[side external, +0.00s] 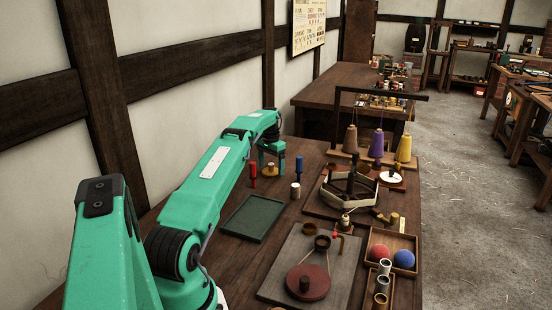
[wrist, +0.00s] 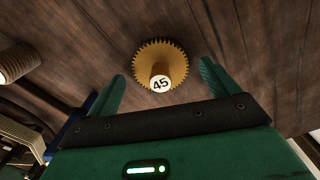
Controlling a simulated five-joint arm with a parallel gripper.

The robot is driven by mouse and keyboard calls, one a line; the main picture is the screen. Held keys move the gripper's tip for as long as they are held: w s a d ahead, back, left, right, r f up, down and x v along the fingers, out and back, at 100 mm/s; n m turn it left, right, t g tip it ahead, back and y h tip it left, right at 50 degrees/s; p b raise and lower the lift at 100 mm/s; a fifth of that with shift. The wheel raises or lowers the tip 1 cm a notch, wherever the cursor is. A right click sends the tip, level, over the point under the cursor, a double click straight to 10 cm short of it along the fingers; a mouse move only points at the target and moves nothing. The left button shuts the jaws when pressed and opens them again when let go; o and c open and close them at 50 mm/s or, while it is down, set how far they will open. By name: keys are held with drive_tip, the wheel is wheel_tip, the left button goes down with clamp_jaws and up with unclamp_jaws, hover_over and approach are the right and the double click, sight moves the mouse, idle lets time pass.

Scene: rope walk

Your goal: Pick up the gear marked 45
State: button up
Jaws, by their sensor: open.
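The gear marked 45 (wrist: 160,62) is a brass-coloured toothed disc with a raised hub and a white "45" label on its end. It lies on the dark wooden table. In the wrist view it sits ahead of and between the two green fingers of my gripper (wrist: 162,85), which are apart and not touching it. In the side external view my gripper (side external: 272,160) is low at the table's far left, right by the gear (side external: 270,169), whose outline is small there.
A red-handled peg (side external: 253,170) and a blue-handled one (side external: 299,164) stand nearby, with a pale spool (side external: 295,191) in front. A green tray (side external: 255,218) lies closer. A wooden winding frame (side external: 350,187) stands to the right. The wall runs along the left.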

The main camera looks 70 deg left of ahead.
sight(271, 164)
drive_tip(key=shift+f, duration=0.55)
drive_tip(key=c, duration=1.3)
drive_tip(key=shift+o, duration=0.2)
drive_tip(key=shift+r, duration=0.1)
drive_tip(key=shift+r, duration=4.9)
